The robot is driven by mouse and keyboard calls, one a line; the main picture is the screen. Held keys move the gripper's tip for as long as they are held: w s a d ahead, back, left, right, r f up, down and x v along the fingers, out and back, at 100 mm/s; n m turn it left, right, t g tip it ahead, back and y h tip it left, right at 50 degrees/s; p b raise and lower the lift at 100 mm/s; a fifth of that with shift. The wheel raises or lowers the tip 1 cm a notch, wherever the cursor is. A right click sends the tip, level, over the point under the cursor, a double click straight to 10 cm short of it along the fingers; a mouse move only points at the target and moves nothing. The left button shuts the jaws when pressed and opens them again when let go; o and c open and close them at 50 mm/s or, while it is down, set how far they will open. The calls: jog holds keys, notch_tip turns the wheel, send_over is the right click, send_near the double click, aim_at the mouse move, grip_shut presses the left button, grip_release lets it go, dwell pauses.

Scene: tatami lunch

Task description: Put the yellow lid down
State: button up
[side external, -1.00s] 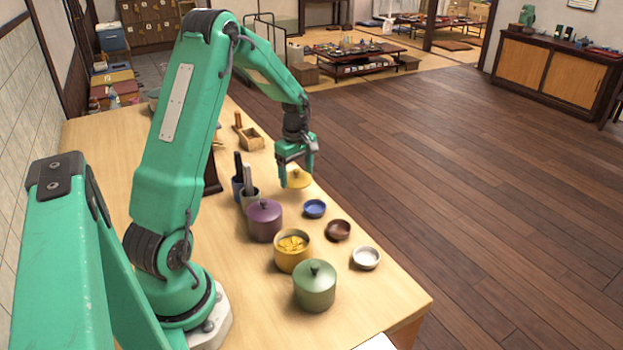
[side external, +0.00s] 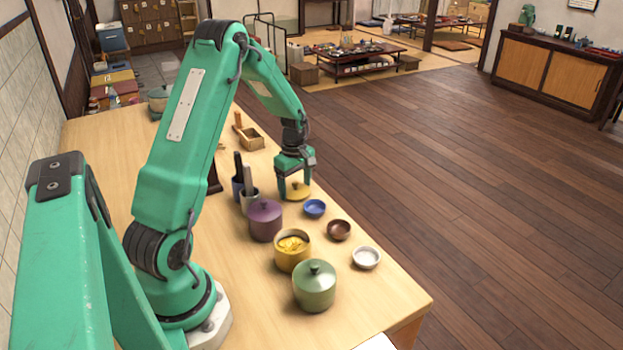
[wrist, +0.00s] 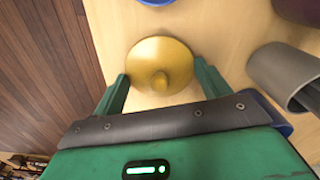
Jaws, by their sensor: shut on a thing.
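The yellow lid (side external: 297,191) is a round, domed disc with a small knob. It is low over the wooden table, at or very near its surface; I cannot tell whether it touches. My gripper (side external: 295,188) is above it and shut on it. In the wrist view the lid (wrist: 160,62) sits between the two green fingers of my gripper (wrist: 160,84). The open yellow pot (side external: 292,252), with yellow pieces inside, stands nearer the camera.
A purple lidded pot (side external: 265,221) and a green lidded pot (side external: 314,287) stand on the table (side external: 240,300). A blue bowl (side external: 315,208), a brown bowl (side external: 339,230) and a white bowl (side external: 366,257) line the right edge.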

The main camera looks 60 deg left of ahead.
aim_at(295, 182)
jog(key=o, duration=1)
jog(key=shift+f, duration=0.1)
notch_tip(295, 182, up, 12)
jog(key=shift+r, duration=0.15)
dwell(0.6)
